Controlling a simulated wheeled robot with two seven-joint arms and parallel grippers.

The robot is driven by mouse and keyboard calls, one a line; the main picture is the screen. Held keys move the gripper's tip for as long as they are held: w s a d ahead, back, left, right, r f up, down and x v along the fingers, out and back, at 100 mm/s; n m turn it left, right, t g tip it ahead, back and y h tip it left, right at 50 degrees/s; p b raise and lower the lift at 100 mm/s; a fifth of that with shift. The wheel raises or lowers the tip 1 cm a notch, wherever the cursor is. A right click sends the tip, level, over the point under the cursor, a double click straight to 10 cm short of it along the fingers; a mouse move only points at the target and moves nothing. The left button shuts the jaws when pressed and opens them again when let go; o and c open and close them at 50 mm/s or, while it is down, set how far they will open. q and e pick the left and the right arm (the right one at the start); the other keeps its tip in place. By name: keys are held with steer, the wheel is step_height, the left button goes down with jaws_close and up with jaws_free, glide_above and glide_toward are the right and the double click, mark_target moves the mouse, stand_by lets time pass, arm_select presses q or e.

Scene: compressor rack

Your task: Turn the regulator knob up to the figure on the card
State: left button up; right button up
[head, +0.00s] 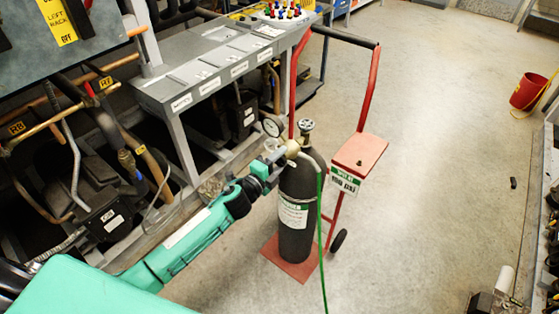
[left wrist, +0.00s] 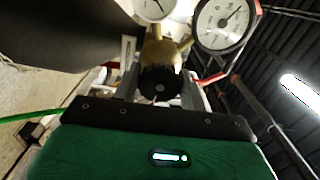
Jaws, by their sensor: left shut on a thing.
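A dark gas cylinder (head: 298,200) stands upright on a red hand cart. A brass regulator (head: 292,150) with a round white gauge (head: 272,127) sits at its top. My left gripper (head: 275,158) reaches it from the left and is shut on the regulator knob, mostly hidden in the head view. In the left wrist view the black knob (left wrist: 160,85) lies between the fingers, in front of the brass body. Two gauges show there, a larger one (left wrist: 223,22) and a partly cut-off one (left wrist: 153,8); their figures are too small to read. The card (head: 344,184) seems to read 100 PSI. My right gripper is not in view.
The cart's red handle (head: 370,85) and red shelf (head: 359,153) rise beside the cylinder. A green hose (head: 321,240) hangs down its front. A grey rack (head: 200,75) with pipes stands at the left. A red bucket (head: 527,92) is far right; the floor between is mostly clear.

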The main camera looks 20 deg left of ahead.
arm_select(q)
steer(key=shift+m, duration=1.1)
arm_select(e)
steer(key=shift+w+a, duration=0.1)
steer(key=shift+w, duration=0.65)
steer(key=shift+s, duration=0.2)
arm_select(q)
steer(key=o, duration=1)
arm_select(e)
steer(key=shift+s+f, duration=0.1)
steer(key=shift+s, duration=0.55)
arm_select(q)
steer(key=shift+s, duration=0.15)
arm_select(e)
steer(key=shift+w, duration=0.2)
